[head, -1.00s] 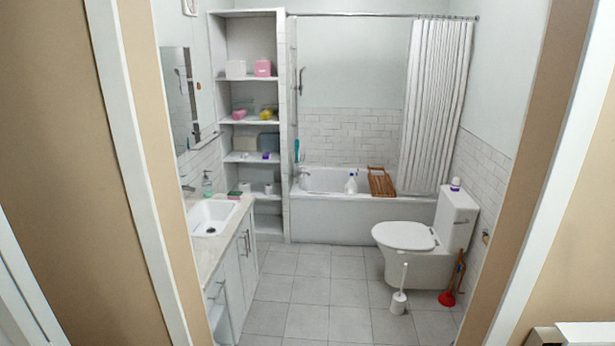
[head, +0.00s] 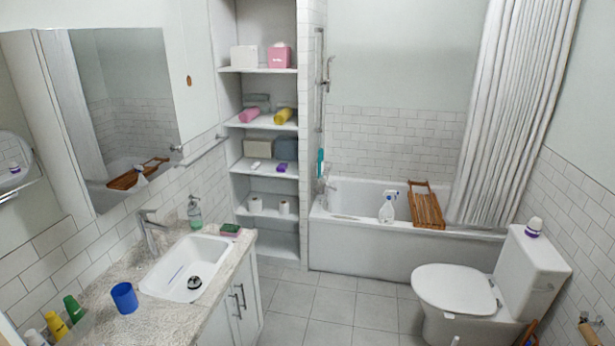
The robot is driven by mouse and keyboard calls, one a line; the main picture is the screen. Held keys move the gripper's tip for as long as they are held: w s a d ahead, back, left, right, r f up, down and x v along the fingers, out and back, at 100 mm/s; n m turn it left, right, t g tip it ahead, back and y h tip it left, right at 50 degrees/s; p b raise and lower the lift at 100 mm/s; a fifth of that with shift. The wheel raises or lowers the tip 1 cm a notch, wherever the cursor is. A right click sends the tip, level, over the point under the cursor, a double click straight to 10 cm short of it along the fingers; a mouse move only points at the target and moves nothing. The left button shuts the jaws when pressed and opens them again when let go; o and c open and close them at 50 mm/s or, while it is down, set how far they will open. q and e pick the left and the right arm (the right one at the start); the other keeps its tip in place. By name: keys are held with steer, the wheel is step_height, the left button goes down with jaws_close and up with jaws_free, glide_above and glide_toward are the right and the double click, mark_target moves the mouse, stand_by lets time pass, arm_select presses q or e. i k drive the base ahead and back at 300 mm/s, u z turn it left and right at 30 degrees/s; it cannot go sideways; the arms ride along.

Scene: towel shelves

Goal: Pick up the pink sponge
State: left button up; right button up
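A small sponge (head: 230,230), pink with a dark green top, lies on the countertop (head: 222,318) at the far right corner, beside the sink. It lies flat, and nothing touches it except the counter. Neither of my grippers shows in the head view.
The sink (head: 186,268), faucet (head: 150,232), blue cup (head: 124,297) and soap bottle (head: 194,212) are on the same counter. Shelves (head: 270,232) stand behind. The toilet (head: 457,290) is at right, the bathtub (head: 400,258) at the back. Tiled floor (head: 335,318) between is clear.

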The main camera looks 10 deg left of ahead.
mark_target(228, 229)
steer(key=i, duration=3.1)
steer(key=u, duration=1.75)
